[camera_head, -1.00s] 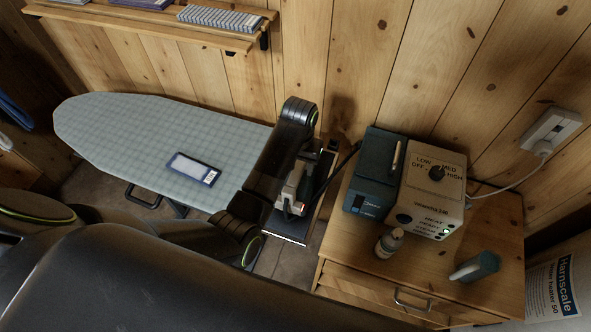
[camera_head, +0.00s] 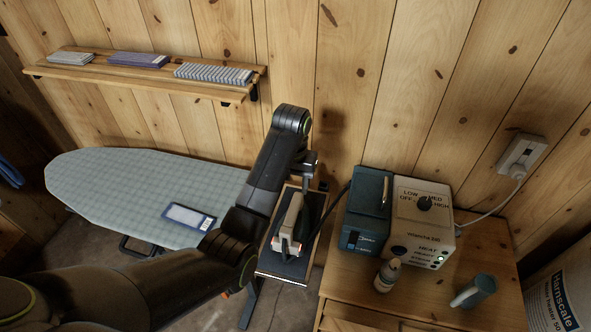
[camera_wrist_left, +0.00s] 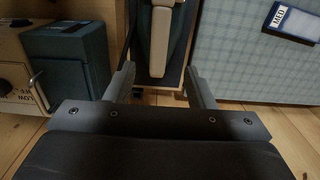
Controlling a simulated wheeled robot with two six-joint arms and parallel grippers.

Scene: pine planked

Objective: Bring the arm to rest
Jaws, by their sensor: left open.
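My left arm reaches in from the left in the head view, bent at a high wrist joint. My left gripper (camera_head: 309,166) hangs beyond that joint, above the far end of the iron rest. In the left wrist view the left gripper (camera_wrist_left: 160,85) is open, its two fingers apart with nothing between them. The beige and grey iron (camera_head: 290,222) sits on the dark iron rest (camera_head: 270,263) at the board's right end. The iron (camera_wrist_left: 161,38) also shows ahead of the fingers, apart from them. My right gripper is out of view.
The ironing board (camera_head: 110,190) holds a labelled flat item (camera_head: 190,217). A wooden cabinet (camera_head: 345,300) carries a blue unit (camera_head: 366,215), a beige control box (camera_head: 420,215), a small bottle (camera_head: 387,275) and a grey-green cup (camera_head: 474,290). A shelf (camera_head: 150,80) is on the wall.

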